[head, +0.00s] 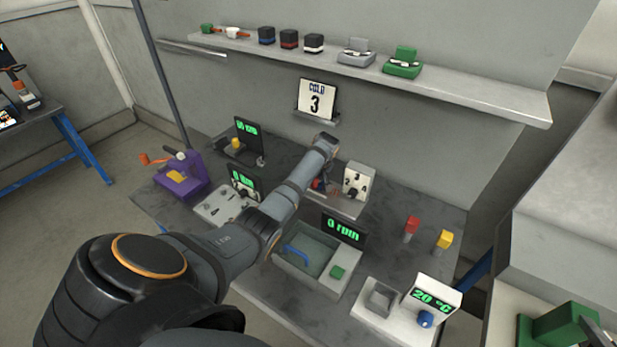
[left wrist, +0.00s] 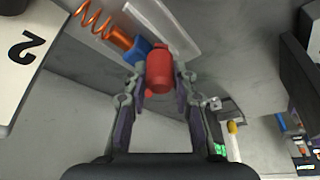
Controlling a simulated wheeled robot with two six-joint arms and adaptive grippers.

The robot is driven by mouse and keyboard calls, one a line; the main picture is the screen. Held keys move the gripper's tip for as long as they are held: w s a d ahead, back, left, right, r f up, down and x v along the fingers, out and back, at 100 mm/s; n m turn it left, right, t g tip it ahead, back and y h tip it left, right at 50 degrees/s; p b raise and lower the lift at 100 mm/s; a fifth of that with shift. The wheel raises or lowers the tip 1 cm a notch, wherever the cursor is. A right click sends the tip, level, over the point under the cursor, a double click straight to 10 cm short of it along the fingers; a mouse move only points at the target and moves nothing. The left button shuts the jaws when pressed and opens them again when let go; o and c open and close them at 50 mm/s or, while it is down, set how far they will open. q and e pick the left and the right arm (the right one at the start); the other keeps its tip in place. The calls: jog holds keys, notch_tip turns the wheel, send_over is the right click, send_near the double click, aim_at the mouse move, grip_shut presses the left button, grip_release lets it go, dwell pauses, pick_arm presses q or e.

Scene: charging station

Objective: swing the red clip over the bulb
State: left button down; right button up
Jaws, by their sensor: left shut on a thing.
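The red clip (left wrist: 158,70) is a short red cylinder-like piece between the two fingers of my left gripper (left wrist: 158,85), which is shut on it. In the head view, my left gripper (head: 326,186) is low behind my own wrist, beside the white numbered panel (head: 357,180), and mostly hidden. An orange coil spring (left wrist: 98,20) and a blue block (left wrist: 137,50) are close to the red clip in the left wrist view. I cannot make out the bulb in either view. My right gripper is not in view.
Nearby on the grey table stand a grey bin (head: 300,272) with a blue handle, a "0 rpm" display (head: 343,229), a purple device (head: 180,176) and a white "20 °C" unit (head: 432,297). Red (head: 412,226) and yellow (head: 444,239) pieces stand right. A wall shelf (head: 460,85) holds several items.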

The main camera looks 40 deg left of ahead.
pick_arm(q)
jog(key=shift+w+d+n, duration=0.45)
jog(key=shift+w+n, duration=0.05)
jog(key=shift+n, duration=0.2)
jog(key=c, duration=1.1)
grip_release()
jog(key=shift+o, duration=0.2)
jog(key=v, duration=1.2)
jog(key=shift+w, duration=0.2)
jog(key=shift+d, duration=0.1)
